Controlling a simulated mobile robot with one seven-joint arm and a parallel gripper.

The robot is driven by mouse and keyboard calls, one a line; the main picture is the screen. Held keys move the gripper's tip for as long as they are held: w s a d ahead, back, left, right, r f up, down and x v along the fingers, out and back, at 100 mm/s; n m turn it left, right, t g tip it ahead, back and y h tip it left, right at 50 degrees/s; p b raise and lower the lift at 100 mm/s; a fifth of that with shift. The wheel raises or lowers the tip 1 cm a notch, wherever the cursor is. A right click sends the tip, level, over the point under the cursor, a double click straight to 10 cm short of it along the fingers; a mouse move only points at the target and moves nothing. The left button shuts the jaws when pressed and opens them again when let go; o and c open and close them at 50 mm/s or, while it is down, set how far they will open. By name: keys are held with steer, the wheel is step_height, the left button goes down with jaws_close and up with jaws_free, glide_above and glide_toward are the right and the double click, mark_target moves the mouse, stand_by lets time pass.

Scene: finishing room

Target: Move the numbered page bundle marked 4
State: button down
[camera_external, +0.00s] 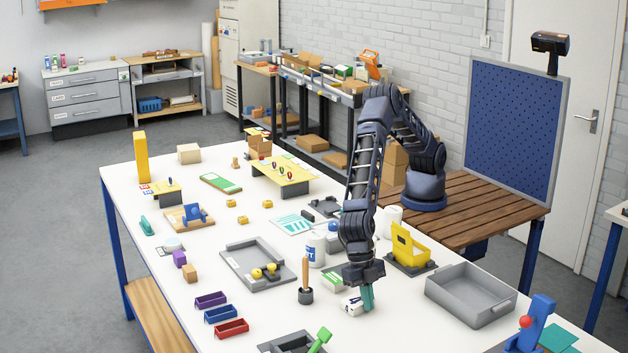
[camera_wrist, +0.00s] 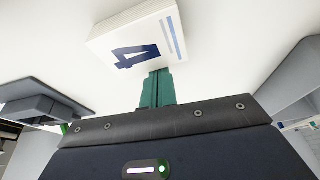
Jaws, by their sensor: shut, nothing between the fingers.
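The white page bundle (camera_external: 351,306) sits on the white table near its front. In the wrist view the page bundle (camera_wrist: 140,40) shows a dark blue 4 and a light blue stripe on its face. My gripper (camera_external: 368,300) points down just right of the bundle, its green fingers close together. In the wrist view the fingertips (camera_wrist: 158,76) are shut at the bundle's near edge, with nothing between them. I cannot tell whether they touch it.
A grey tray (camera_external: 431,290) stands right of my gripper, and a yellow fixture (camera_external: 409,243) behind it. A brush in a dark pot (camera_external: 306,296), a white-green box (camera_external: 334,281) and a white canister (camera_external: 316,255) stand to the left. A bare strip of table lies in front.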

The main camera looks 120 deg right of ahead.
steer(key=a, duration=0.3)
steer(key=shift+a, duration=0.2)
steer(key=shift+w+a+r, duration=0.1)
steer(key=shift+a+r, duration=0.1)
steer(key=shift+a, duration=0.1)
steer(key=s+d+r+m+t+h, duration=0.1)
steer(key=s+d+r+m, duration=0.15)
steer(key=d+r, duration=0.9)
steer(key=s+d+r+m+t, duration=0.1)
steer(key=s+d+r, duration=0.2)
steer(key=d+r, duration=0.8)
steer(key=s+d+r+m+t+h, duration=0.1)
steer(key=s+d+r+m, duration=0.1)
steer(key=s+d+r, duration=0.45)
steer(key=s+d+r+m, duration=0.3)
steer(key=s+d, duration=0.1)
steer(key=d, duration=0.5)
steer(key=s+d+r+m+t+h, duration=0.15)
steer(key=s+d+m, duration=0.35)
steer(key=s+d, duration=1)
steer(key=s+d+f+m, duration=0.2)
steer(key=s+d+f, duration=0.1)
steer(key=s, duration=0.5)
steer(key=s+d+f+m, duration=0.2)
steer(key=s+d, duration=0.3)
steer(key=s, duration=0.3)
steer(key=shift+s+d+f, duration=0.3)
steer(key=shift+s+f, duration=0.05)
steer(key=shift+f, duration=0.1)
